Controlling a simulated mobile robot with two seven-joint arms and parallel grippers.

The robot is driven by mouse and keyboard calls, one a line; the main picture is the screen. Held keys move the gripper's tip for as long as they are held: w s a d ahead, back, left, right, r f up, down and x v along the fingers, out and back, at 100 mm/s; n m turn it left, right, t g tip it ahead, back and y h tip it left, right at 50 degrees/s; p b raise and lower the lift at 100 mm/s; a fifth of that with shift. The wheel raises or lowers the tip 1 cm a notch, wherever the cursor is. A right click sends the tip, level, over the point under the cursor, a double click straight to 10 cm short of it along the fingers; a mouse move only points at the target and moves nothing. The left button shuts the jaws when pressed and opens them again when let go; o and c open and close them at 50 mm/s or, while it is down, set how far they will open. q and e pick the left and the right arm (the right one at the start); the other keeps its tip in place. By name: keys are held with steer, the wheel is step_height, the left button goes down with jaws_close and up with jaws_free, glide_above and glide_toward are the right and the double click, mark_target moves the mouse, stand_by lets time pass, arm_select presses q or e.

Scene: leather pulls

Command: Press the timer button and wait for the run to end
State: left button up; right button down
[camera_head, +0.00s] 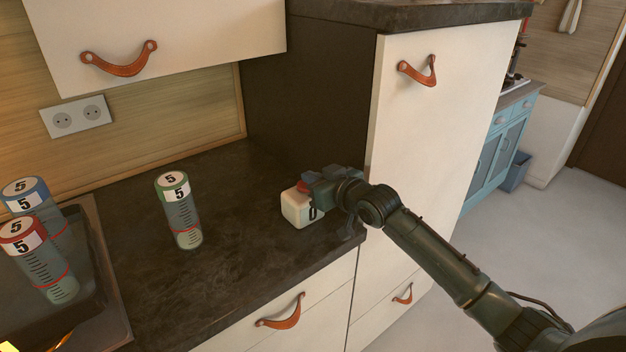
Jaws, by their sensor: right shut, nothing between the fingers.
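The timer is a small cream block (299,209) with a dark digit, partly hidden, on its front. It stands on the dark countertop near the tall cabinet. Its red button (303,187) shows on top, beside my right gripper. My right gripper (310,184) is shut and empty, with its fingertips at the button; I cannot tell whether the button is pressed down. My right arm covers the timer's right side. My left gripper is not in view.
A green-topped cylinder (180,212) marked 5 stands on the counter (235,265). Blue-topped (28,196) and red-topped (30,241) cylinders stand in a dark tray (97,262) at left. A tall cream cabinet (420,130) stands right of the timer. Mid-counter is clear.

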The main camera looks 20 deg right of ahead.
steer(key=shift+f, duration=0.45)
